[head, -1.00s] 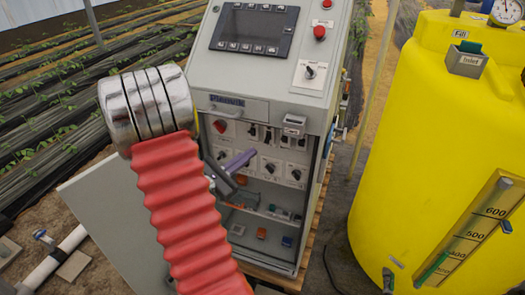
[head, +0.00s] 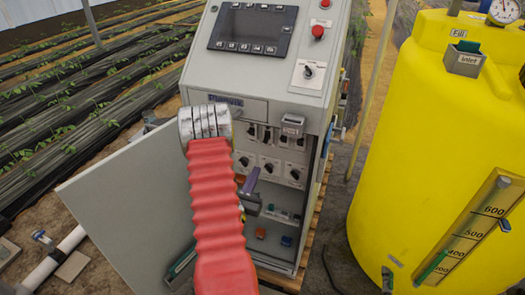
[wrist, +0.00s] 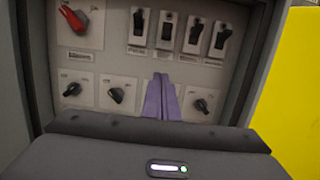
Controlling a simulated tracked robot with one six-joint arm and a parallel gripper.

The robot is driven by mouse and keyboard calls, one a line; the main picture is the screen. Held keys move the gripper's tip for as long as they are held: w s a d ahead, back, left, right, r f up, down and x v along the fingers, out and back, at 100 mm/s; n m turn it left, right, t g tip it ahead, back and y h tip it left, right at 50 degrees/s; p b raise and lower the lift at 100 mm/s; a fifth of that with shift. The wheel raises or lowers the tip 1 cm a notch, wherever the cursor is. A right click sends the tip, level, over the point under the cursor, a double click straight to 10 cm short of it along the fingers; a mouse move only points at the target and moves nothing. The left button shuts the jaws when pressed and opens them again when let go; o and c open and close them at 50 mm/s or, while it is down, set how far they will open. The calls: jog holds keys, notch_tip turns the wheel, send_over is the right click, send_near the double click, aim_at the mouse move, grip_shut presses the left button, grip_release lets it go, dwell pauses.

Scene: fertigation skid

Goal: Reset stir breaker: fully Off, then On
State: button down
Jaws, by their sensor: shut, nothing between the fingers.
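A row of several black toggle breakers runs along the top of the cabinet panel in the wrist view, from the leftmost breaker (wrist: 138,22) to the rightmost breaker (wrist: 221,40). Their labels are too blurred to read, so I cannot tell which is the stir breaker or its position. The row also shows small in the head view (head: 267,134). My gripper (wrist: 160,80) has purple fingers pressed together and empty. Its tips appear below the second and third breakers, over the knob row; one knob spot is hidden behind them. In the head view my gripper (head: 250,178) is before the open cabinet.
A red rotary switch (wrist: 74,18) sits upper left of the breakers. Black rotary knobs (wrist: 117,95) line the row below. The cabinet door (head: 120,215) stands open on the left. A yellow tank (head: 425,150) stands at right.

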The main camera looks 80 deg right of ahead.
aim_at(267, 147)
jog(key=x, duration=1)
jog(key=shift+a+r, duration=0.1)
jog(key=shift+r, duration=0.1)
jog(key=shift+w+a+r, duration=0.1)
jog(key=shift+a+r, duration=0.35)
jog(key=shift+r, duration=0.3)
jog(key=shift+a+r, duration=0.45)
jog(key=shift+r, duration=0.3)
